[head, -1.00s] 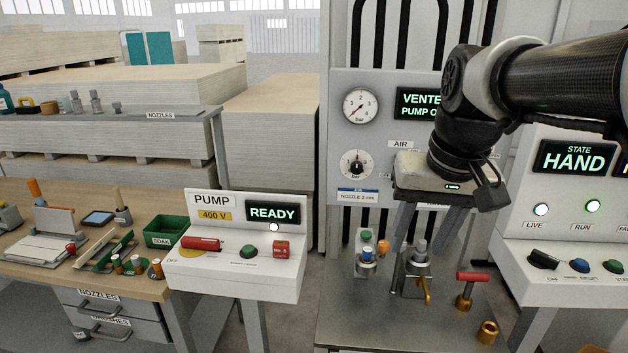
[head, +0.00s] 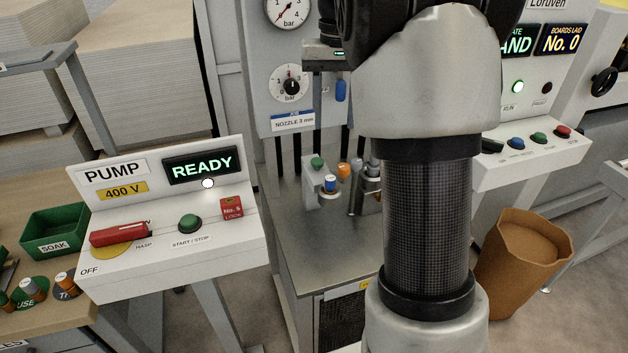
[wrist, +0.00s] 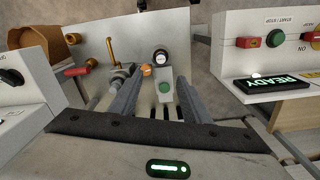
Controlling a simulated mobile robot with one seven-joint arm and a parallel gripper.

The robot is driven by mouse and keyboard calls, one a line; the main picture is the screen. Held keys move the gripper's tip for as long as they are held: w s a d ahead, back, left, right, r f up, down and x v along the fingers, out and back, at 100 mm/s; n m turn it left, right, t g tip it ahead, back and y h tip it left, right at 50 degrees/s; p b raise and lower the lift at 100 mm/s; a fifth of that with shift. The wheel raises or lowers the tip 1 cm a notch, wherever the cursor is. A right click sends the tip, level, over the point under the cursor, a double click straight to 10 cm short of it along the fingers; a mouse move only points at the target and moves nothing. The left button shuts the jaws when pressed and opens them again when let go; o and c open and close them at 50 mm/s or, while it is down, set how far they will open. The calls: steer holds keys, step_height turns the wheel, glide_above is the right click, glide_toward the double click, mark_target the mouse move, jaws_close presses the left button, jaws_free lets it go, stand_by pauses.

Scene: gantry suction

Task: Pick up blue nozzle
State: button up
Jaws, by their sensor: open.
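A small blue-banded nozzle (head: 330,184) stands on the grey holder (head: 311,188) on the metal bench, beside a green-topped knob (head: 318,162). In the wrist view, a pale round top with a dark rim (wrist: 161,57) shows just beyond the green knob (wrist: 162,87); its blue side cannot be made out there. My gripper (wrist: 160,77) is open, its two grey fingers apart on either side of the green knob, with nothing held. Contact cannot be told.
An orange-topped piece (head: 344,170) and a metal nozzle stand (head: 357,198) are close to the right of the holder. The pump box (head: 170,225) stands left, a brown bin (head: 520,265) right. The bench front is clear.

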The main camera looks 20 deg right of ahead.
steer(key=b, duration=0.2)
glide_toward(331, 178)
step_height(331, 178, down, 5)
steer(key=shift+d+f, duration=0.1)
steer(key=shift+f, duration=2.65)
jaws_close()
